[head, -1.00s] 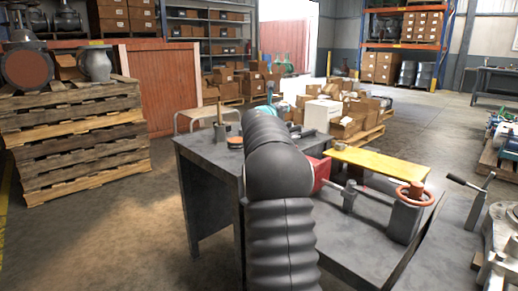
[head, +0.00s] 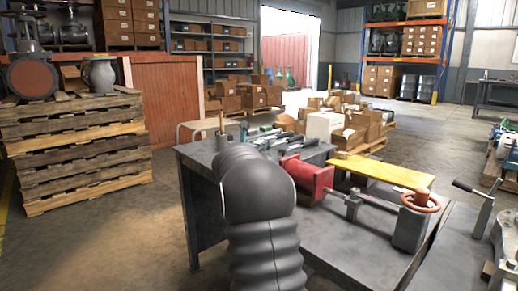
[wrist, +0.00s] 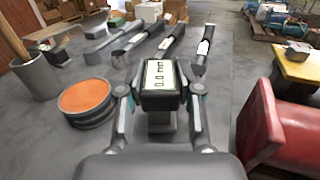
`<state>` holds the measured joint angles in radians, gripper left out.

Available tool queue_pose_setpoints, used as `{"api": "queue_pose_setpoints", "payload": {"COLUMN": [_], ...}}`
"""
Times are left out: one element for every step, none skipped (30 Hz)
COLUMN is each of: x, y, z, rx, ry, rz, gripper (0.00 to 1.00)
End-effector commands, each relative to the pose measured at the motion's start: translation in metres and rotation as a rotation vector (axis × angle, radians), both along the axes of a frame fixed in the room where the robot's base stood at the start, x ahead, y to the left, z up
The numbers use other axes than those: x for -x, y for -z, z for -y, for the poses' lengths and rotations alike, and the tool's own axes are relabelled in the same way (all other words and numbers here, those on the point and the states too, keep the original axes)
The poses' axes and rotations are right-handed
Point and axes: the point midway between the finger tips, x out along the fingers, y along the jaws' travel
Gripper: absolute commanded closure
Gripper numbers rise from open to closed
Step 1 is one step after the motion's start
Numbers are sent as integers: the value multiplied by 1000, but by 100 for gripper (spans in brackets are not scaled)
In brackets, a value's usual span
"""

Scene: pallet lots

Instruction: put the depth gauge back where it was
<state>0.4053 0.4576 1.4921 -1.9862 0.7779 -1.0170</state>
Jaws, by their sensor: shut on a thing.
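The depth gauge (wrist: 160,76) is dark with a pale display that reads 0.0 mm. In the wrist view it sits between the two fingers of my gripper (wrist: 160,92), which is shut on it. Its lower part points down toward the grey bench top (wrist: 85,150); I cannot tell whether it touches. Several long dark tools with pale labels, one of them a tool (wrist: 170,42) just beyond the gauge, lie on the bench. In the head view my own arm hides the gauge and most of the gripper.
An orange-topped round tin (wrist: 88,101) and a grey cup (wrist: 36,75) with a wooden handle stand left of the gripper. A red vise (wrist: 285,130) stands close on the right, with a yellow board (head: 382,169) behind it. Bare bench top lies between gauge and vise.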

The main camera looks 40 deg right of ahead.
Motion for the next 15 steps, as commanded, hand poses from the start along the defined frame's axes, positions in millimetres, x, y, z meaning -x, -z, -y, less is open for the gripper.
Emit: {"api": "queue_pose_setpoints", "payload": {"x": [0,0,0,0,0,0,0,0,0,0,0,0,0,0,0], "y": [4,5,5,5,4,4,4,4,5,6,7,8,7,7,7], "z": [0,0,0,0,0,0,0,0,0,0,0,0,0,0,0], "rx": [1,1,1,1,1,1,1,1,1,1,1,0,0,0,0], "ry": [1,1,1,1,1,1,1,1,1,1,1,0,0,0,0], "rz": [0,2,3,3,3,3,3,3,3,3,3,1,1,1,1], "gripper": [100,100,100,100,100,100,100,100,100,100,100,60,53,45,40]}}
